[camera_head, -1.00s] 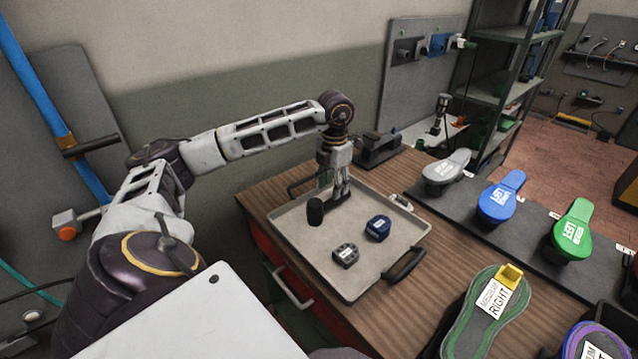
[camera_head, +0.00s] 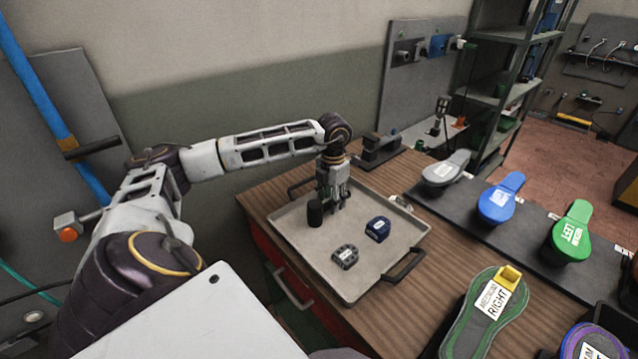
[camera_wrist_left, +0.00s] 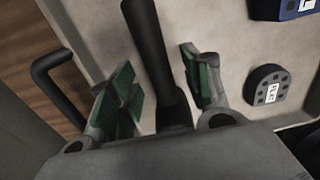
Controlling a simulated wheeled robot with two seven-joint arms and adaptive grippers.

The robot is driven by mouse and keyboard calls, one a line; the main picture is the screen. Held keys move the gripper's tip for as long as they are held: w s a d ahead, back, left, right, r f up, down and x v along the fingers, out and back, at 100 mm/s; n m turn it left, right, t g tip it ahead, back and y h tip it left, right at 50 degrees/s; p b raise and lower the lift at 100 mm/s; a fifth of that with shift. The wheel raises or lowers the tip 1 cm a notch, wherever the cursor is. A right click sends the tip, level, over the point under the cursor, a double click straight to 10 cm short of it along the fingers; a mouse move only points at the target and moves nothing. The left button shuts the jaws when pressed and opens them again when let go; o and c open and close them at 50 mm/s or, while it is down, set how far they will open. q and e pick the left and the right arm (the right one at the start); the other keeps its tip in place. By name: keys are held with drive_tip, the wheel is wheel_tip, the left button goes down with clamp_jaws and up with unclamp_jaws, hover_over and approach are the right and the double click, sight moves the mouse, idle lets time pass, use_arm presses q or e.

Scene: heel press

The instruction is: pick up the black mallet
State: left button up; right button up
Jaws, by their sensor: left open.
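The black mallet lies in the grey tray (camera_head: 355,283). In the head view its dark cylindrical head (camera_head: 315,213) shows, while my gripper hides most of the rest. In the left wrist view its dark handle (camera_wrist_left: 150,45) runs between my two green-padded fingers. My left gripper (camera_head: 335,205) points down over the tray at the mallet. In the left wrist view the left gripper (camera_wrist_left: 165,95) is open, with a finger on each side of the handle and a gap visible. My right gripper is not in view.
A dark grey block (camera_head: 345,257) and a blue block (camera_head: 378,229) lie in the tray to the right of the mallet. The tray has raised rims and black handles (camera_head: 404,266). Grey, blue and green shoe forms stand on a dark strip at right.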

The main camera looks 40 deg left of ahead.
use_arm(q)
drive_tip(key=shift+f, duration=0.85)
clamp_jaws()
